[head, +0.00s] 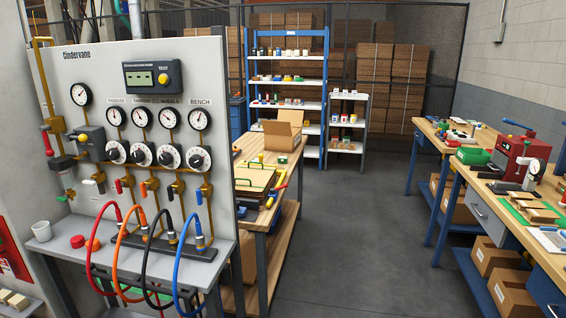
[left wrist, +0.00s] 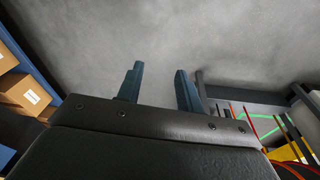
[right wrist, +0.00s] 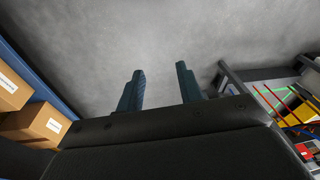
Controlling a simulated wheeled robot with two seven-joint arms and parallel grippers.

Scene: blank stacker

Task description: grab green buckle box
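A green box (head: 473,156) sits on the right workbench, left of a red machine. A smaller green item (head: 283,160) stands on the middle table by an open carton. I cannot tell from here which of them is the green buckle box. My left gripper (left wrist: 159,69) is open and empty, above bare floor. My right gripper (right wrist: 160,70) is also open and empty, above bare floor. Neither gripper shows in the head view, and no green box lies between the fingers.
A grey gauge panel (head: 140,75) with hoses stands at the left. The wooden middle table (head: 257,222) and the right workbench (head: 545,258) flank a clear grey floor aisle (head: 345,230). Blue shelving (head: 289,80) stands at the back. Cartons (head: 497,255) lie under the right bench.

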